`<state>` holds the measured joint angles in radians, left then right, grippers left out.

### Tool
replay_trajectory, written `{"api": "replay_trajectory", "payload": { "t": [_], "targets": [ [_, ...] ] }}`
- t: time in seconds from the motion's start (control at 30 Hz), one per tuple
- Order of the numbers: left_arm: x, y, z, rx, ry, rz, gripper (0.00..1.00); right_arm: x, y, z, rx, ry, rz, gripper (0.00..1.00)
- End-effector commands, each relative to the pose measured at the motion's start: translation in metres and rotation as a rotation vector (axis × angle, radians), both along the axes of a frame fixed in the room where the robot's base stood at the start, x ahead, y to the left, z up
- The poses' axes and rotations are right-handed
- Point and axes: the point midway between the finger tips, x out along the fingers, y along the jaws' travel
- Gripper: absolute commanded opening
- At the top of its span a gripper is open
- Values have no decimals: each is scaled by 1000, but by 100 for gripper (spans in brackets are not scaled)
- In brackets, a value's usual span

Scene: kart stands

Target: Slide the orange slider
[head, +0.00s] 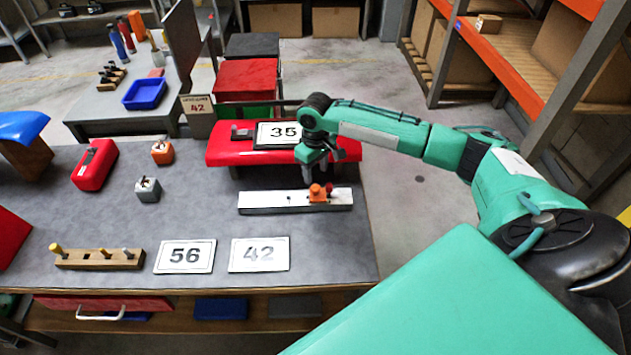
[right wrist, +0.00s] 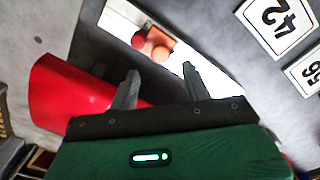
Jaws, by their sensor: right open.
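The orange slider (head: 318,193) sits on a long white rail with a dark front (head: 270,200), toward the rail's right part. A small red knob (head: 329,190) shows beside it. In the right wrist view the orange slider (right wrist: 157,45) with its round knob lies beyond the fingertips, on the white rail (right wrist: 122,22). My right gripper (head: 322,172) points down just above and behind the slider. In the right wrist view its two fingers (right wrist: 160,75) stand apart with nothing between them. I cannot see contact with the slider. My left gripper is not in view.
Behind the rail is a red body (head: 225,145) with a 35 plate (head: 277,134). Plates 56 (head: 185,257) and 42 (head: 258,254) lie in front. A wooden peg block (head: 98,259), a red box (head: 95,165) and two small blocks are left.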

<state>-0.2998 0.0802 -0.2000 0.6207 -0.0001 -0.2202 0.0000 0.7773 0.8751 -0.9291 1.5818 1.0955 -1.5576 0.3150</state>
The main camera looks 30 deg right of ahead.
Motion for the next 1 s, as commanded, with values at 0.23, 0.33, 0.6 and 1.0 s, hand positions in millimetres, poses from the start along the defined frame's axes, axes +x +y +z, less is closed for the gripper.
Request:
{"api": "replay_trajectory", "payload": {
  "t": [0.23, 0.33, 0.6, 1.0],
  "targets": [
    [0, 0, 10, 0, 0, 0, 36, -1, 0, -44, 1, 2, 0, 48],
    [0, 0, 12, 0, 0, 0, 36, 0, 1, -54, 1, 1, 1, 48],
    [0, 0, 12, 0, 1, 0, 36, 0, 1, -62, 0, 0, 2, 48],
    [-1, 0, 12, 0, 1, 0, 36, 0, 1, -61, 0, 0, 2, 0]
  ]
}}
